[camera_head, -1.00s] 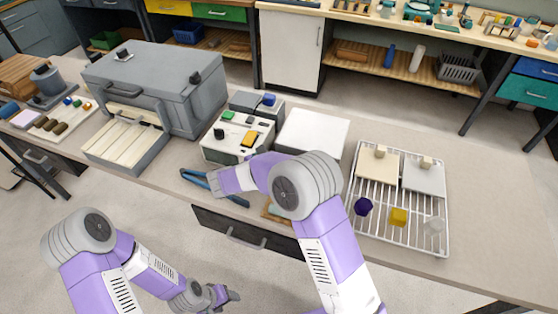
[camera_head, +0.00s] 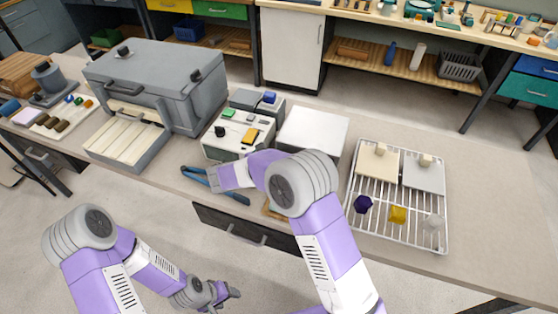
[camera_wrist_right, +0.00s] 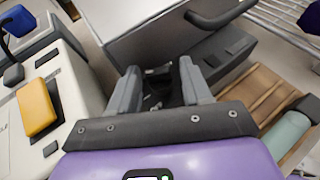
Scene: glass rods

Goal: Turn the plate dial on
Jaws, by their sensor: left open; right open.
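A white-topped box, likely the plate (camera_head: 312,134), stands mid-bench; its pale top and dark front show in the right wrist view (camera_wrist_right: 135,22). No dial on it is clearly seen; my right arm covers part of its front in the head view. My right gripper (camera_wrist_right: 163,92) is open, its two grey fingers apart close to the dark front, with a dark, unclear shape between them. My left gripper (camera_head: 226,292) is open, low in front of the bench, far from the plate.
A control box (camera_head: 222,150) with a black knob, green button and yellow switch (camera_wrist_right: 37,106) stands left of the plate. A wire rack (camera_head: 386,222) stands right. A grey lidded box (camera_head: 150,82) stands left.

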